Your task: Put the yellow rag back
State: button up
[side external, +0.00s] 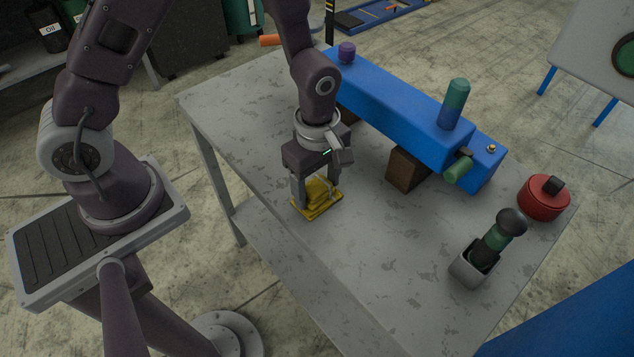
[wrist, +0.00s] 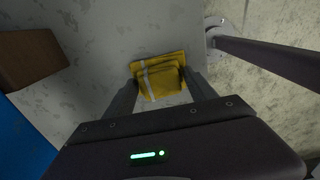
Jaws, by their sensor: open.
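The yellow rag (side external: 318,203) lies folded on the grey worktable (side external: 390,275), near its edge on my base's side. It also shows in the wrist view (wrist: 160,73), with a pale stripe across it. My gripper (side external: 317,200) points down over the rag with its fingers apart. In the wrist view my gripper's fingers (wrist: 160,85) stand on either side of the rag's near part. Whether the fingertips touch the rag or the table cannot be told.
A long blue engine part (side external: 405,110) rests on a brown block (side external: 407,168) behind my gripper. A holder (side external: 473,268) with a dark-green handled tool (side external: 492,240) and a red round container (side external: 543,199) stand at the right. The table's front middle is clear.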

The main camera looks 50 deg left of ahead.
aim_at(317, 186)
notch_tip(317, 186, up, 8)
jog(key=shift+s+d+f, duration=0.15)
jog(key=shift+f, duration=0.1)
jog(key=s+a+r+m+t, duration=0.1)
jog(key=s+a+r+m, duration=0.15)
jog(key=r, duration=0.25)
jog(key=s+a+r+m+t, duration=0.1)
jog(key=r+m, duration=0.3)
jog(key=r, duration=0.1)
jog(key=s+a+r+m+t, duration=0.1)
jog(key=s+r+m, duration=0.15)
jog(key=r, duration=0.25)
jog(key=s+a+r+m+t, duration=0.2)
jog(key=s+a+r+m, duration=0.1)
jog(key=s+m, duration=0.5)
jog(key=shift+r+m+t, duration=0.3)
jog(key=shift+r+m, duration=0.1)
jog(key=shift+m, duration=0.1)
